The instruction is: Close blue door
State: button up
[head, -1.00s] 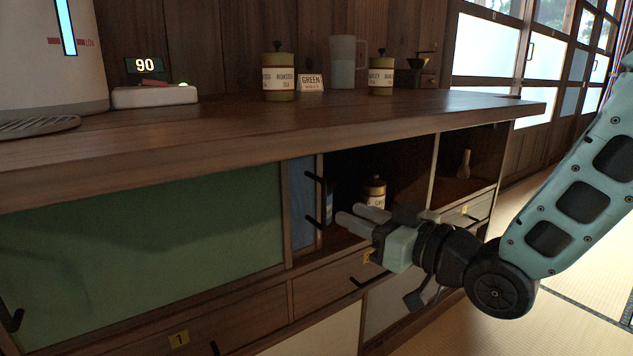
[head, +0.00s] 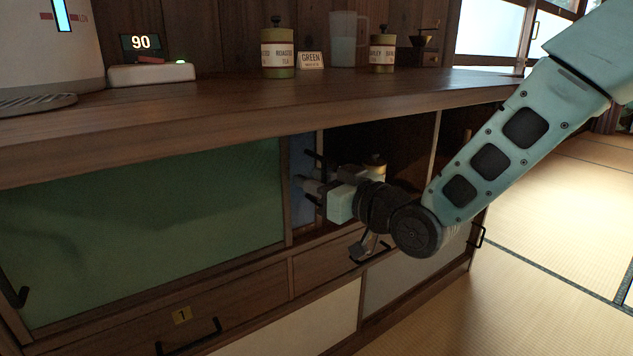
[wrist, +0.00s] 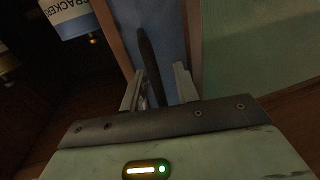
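The blue door (head: 300,157) is a narrow blue strip in a wooden frame, beside the green door; most of it is hidden behind the green door or its post. Its black bar handle (head: 318,160) stands out at its right edge, partly covered by my gripper. My gripper (head: 308,190) is at the handle, in front of the open compartment. In the wrist view the blue door (wrist: 166,28) fills the middle top. The dark handle (wrist: 151,65) runs between my two spread fingers (wrist: 158,86), with gaps visible; the gripper looks open around it.
The green door (head: 150,225) fills the left front. The open compartment holds a lidded canister (head: 375,165); the wrist view shows a labelled container (wrist: 72,16). The counter (head: 240,110) overhangs above my gripper. Drawers (head: 185,310) with black handles lie below. Tatami floor (head: 540,270) is clear at right.

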grip_shut()
jog(key=w+d+p, duration=0.3)
jog(key=w+d, duration=0.3)
jog(key=d, duration=0.3)
jog(key=w+d+p, duration=0.4)
jog(key=w+d, duration=0.2)
jog(key=d, duration=0.2)
jog(key=w+d+p, duration=0.4)
jog(key=w+d, duration=0.1)
jog(key=d, duration=0.4)
jog(key=shift+w+d, duration=0.3)
jog(key=shift+w, duration=0.1)
jog(key=shift+d, duration=0.1)
grip_release()
jog(key=shift+w, duration=0.1)
jog(key=p+v, duration=0.4)
jog(key=v, duration=1.3)
jog(key=shift+p, duration=0.35)
